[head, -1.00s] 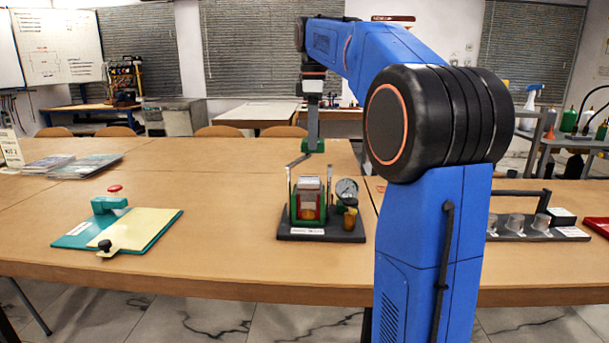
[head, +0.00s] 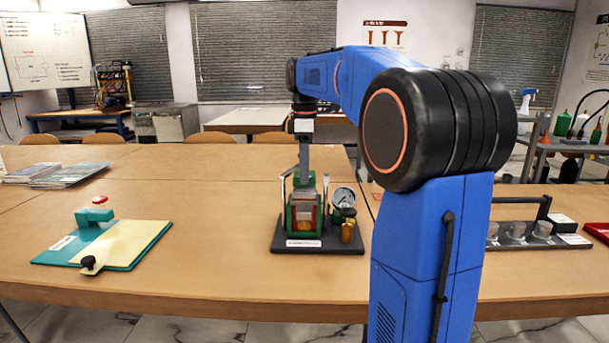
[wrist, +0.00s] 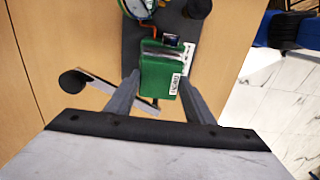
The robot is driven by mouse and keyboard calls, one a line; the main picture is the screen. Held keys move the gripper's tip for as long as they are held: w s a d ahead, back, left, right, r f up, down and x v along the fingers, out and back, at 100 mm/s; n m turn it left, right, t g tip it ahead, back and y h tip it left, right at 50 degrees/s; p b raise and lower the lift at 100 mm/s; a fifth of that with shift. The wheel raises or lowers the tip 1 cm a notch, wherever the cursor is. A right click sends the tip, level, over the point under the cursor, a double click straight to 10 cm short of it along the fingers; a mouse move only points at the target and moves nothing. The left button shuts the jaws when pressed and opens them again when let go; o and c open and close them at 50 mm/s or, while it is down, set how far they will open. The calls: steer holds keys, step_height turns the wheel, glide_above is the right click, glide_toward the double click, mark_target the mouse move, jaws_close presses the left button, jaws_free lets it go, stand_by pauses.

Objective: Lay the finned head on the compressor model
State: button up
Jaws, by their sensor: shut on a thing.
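The compressor model stands on a dark base (head: 320,248) at the middle of the table, with a green-framed body (head: 304,217), a dial gauge (head: 343,197) and a brass-coloured part (head: 347,232). My gripper (head: 304,180) points down at the top of the model. In the wrist view, my gripper (wrist: 164,82) is shut on the green finned head (wrist: 163,80), a block with a white label. The dark base (wrist: 140,45) lies behind it. The head is over or at the body's top; I cannot tell whether they touch.
A lever with a black knob (wrist: 74,81) sticks out beside the gripper. A teal board with a cream sheet (head: 128,243) lies to the left. A dark rack with several clear cups (head: 516,230) stands to the right. Table between board and model is clear.

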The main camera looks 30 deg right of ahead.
steer(key=shift+f, duration=0.75)
steer(key=shift+f, duration=0.15)
steer(key=o, duration=1.2)
step_height(320, 180, up, 12)
steer(key=shift+a, duration=0.1)
